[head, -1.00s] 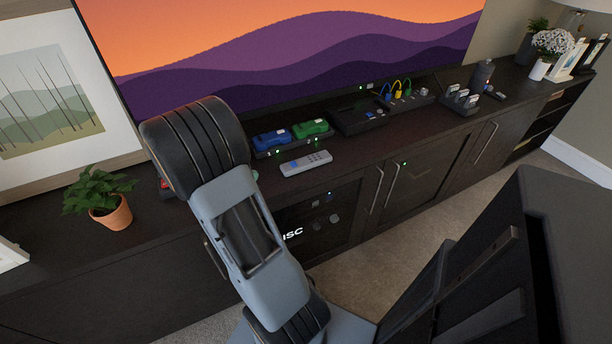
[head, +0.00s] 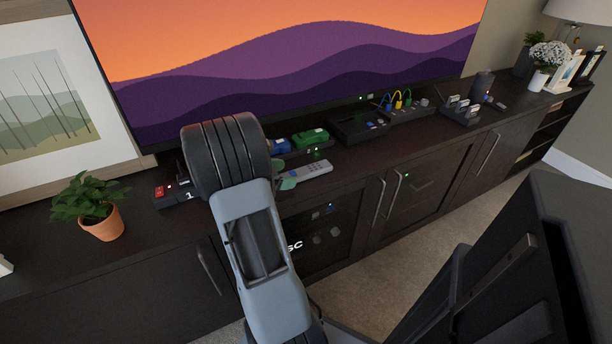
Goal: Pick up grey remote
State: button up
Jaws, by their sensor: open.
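The grey remote (head: 312,169) lies flat on the dark cabinet top, in front of the blue and green devices. Its left end is partly hidden by my arm and gripper. My gripper (head: 285,180) is mostly hidden behind my own arm. A greenish finger pad shows beside the arm, at the remote's left end in the picture. My gripper is open, and the remote lies on the cabinet. I cannot tell whether the finger touches it.
A blue device (head: 280,146) and a green device (head: 310,137) sit behind the remote. A black tray (head: 350,130) stands to the right. A red-buttoned box (head: 176,193) and a potted plant (head: 101,222) stand left. The cabinet's front edge is close.

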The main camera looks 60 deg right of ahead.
jog(key=shift+x, duration=1.05)
jog(key=shift+c, duration=0.4)
jog(key=c, duration=0.9)
jog(key=shift+c, duration=0.3)
jog(key=shift+r, duration=0.15)
